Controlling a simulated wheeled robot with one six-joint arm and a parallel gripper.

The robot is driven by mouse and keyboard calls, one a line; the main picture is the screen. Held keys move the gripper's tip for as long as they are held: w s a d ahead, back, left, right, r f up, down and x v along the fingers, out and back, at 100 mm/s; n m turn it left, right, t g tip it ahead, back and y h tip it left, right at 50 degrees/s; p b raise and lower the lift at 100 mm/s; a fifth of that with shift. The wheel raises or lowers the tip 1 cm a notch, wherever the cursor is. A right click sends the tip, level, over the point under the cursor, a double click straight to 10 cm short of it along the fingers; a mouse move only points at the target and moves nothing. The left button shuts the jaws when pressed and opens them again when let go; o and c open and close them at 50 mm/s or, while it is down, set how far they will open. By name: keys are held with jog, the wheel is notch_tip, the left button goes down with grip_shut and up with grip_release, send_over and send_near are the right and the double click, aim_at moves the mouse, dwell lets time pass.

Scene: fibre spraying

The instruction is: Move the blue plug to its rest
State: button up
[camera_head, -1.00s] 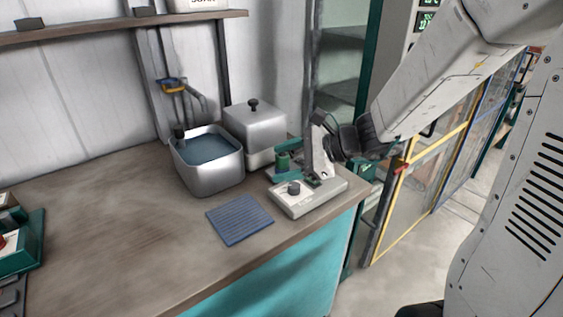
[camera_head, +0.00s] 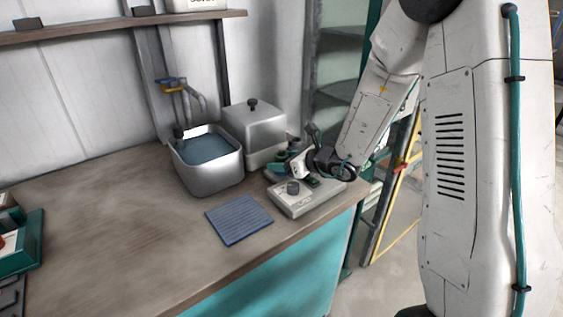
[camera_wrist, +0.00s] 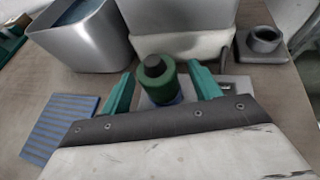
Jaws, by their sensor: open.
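My gripper (camera_wrist: 160,91) is open, with one teal finger on each side of a green cylinder (camera_wrist: 157,82) with a dark grey top. A little blue shows low on the cylinder, and it may be the blue plug; its lower end is hidden by my gripper. I cannot tell whether the fingers touch it. In the head view my gripper (camera_head: 283,165) is low, beside the light grey device with a dark knob (camera_head: 293,205). A dark grey block with a round collar (camera_wrist: 262,45) stands to the right in the wrist view; I cannot tell whether it is the rest.
A metal basin of water (camera_head: 207,178) and a lidded metal box (camera_head: 250,125) stand behind. A blue ribbed mat (camera_head: 239,219) lies in front of the basin. The left part of the worktop (camera_head: 110,225) is mostly clear. Its front edge is close to the device.

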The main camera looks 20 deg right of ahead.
jog(key=shift+w+a, duration=0.15)
jog(key=shift+w, duration=0.05)
jog(key=c, duration=1.1)
